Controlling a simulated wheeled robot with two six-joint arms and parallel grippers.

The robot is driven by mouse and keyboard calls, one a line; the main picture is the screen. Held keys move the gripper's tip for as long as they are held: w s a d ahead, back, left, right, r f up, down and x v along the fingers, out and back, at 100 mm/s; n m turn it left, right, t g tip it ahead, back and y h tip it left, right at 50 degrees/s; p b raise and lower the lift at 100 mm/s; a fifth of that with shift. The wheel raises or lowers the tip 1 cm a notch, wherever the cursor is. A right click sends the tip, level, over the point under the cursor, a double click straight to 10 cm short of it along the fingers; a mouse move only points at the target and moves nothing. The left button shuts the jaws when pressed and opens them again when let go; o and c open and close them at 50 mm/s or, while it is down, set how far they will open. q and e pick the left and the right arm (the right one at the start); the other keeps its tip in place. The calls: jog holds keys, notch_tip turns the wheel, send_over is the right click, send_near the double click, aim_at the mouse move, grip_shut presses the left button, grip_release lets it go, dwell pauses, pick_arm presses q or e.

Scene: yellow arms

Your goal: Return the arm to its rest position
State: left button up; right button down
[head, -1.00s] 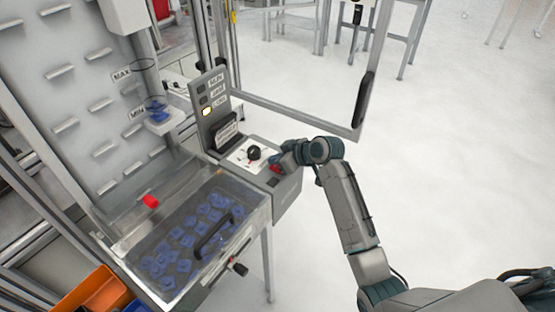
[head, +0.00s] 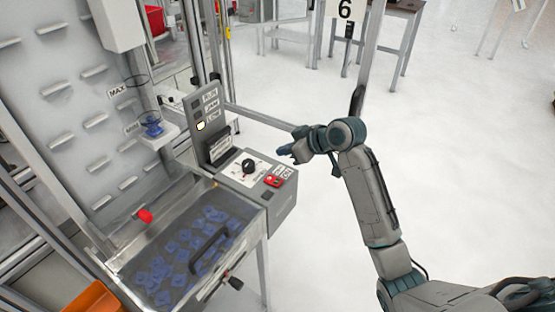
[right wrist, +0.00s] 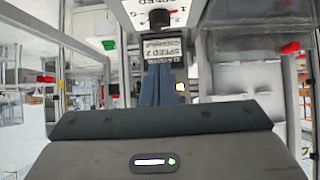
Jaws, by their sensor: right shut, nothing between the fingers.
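My right arm comes in from the lower right in the head view. Its gripper (head: 290,154) is shut and empty, held in the air to the right of the control box and apart from it. In the right wrist view the blue fingers (right wrist: 158,86) are together, with the control panel beyond them. The control box (head: 243,178) has a black knob (head: 249,167) and a red switch (head: 273,181) on top. My left gripper is not in view.
A clear-lidded bin (head: 262,222) with blue parts and a black handle (head: 209,249) stands in front of the panel. A red knob (head: 145,215) and an orange bin (head: 97,298) are at the left. A door frame (head: 357,98) stands behind the arm.

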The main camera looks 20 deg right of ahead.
jog(key=shift+s+d+r, duration=0.1)
jog(key=shift+s+r, duration=0.25)
jog(key=shift+r, duration=0.05)
